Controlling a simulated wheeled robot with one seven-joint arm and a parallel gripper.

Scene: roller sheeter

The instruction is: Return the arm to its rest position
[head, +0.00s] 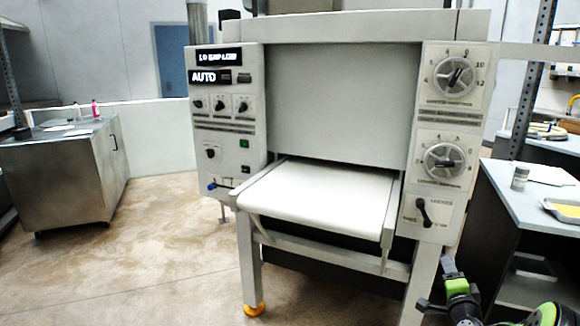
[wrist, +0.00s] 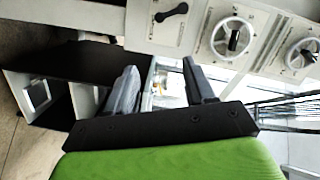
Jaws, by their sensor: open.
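My gripper (wrist: 163,85) shows in the wrist view with its two dark fingers spread apart and nothing between them. Behind the fingers is its black and green body. The lever also shows in the wrist view (wrist: 171,13), apart from my fingers.
A dark-sided bench (head: 520,192) with a small jar (head: 520,178) and a yellow item (head: 563,210) stands close on the right. A metal cabinet (head: 60,180) is at the left. The floor (head: 170,260) between the cabinet and the sheeter is clear.

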